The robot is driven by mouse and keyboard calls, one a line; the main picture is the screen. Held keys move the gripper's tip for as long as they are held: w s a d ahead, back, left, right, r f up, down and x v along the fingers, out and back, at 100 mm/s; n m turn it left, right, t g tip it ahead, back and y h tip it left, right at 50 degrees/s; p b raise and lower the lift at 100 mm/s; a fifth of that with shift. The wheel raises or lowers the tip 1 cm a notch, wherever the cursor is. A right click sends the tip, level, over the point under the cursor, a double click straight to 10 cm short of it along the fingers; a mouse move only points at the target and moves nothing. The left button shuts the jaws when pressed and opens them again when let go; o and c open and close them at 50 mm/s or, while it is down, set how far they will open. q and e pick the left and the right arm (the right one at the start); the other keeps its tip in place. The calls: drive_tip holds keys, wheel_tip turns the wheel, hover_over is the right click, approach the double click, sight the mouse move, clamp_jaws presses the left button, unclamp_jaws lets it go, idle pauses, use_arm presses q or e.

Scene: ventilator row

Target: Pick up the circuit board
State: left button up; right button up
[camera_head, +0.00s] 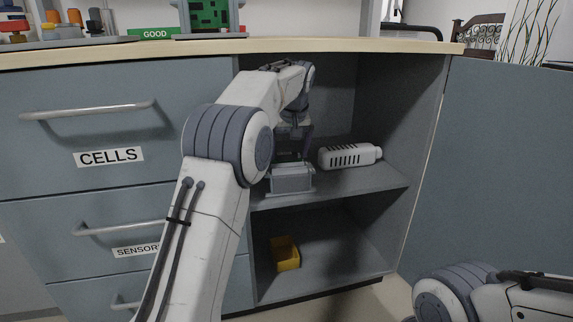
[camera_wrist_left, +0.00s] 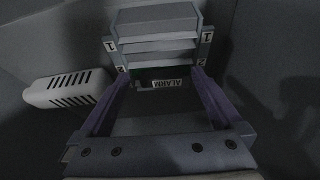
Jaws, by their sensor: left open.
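In the left wrist view a dark board edge with a hint of green and an ALARM label (camera_wrist_left: 167,83) shows at a grey slotted rack (camera_wrist_left: 158,20) marked 1 and 2. The rack (camera_head: 292,181) stands on the cabinet's upper shelf. My left gripper (camera_head: 293,140) reaches into the cabinet above it. In the wrist view its open fingers (camera_wrist_left: 161,76) are spread on either side of the board edge; I cannot tell whether they touch it. Another green circuit board (camera_head: 207,13) stands in a holder on the counter. My right gripper is out of view.
A white slotted cartridge (camera_head: 349,156) lies right of the rack, close to my left gripper; it also shows in the wrist view (camera_wrist_left: 68,90). A yellow bin (camera_head: 285,254) sits on the lower shelf. The cabinet door (camera_head: 500,170) stands open at right. Drawers (camera_head: 110,155) are at left.

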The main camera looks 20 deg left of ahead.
use_arm(q)
drive_tip(key=shift+w+a+f+b, duration=0.4)
drive_tip(key=shift+w+f+b, duration=0.25)
drive_tip(key=shift+b, duration=0.1)
drive_tip(key=shift+r, duration=0.1)
drive_tip(key=c, duration=1.3)
drive_tip(key=shift+r, duration=0.1)
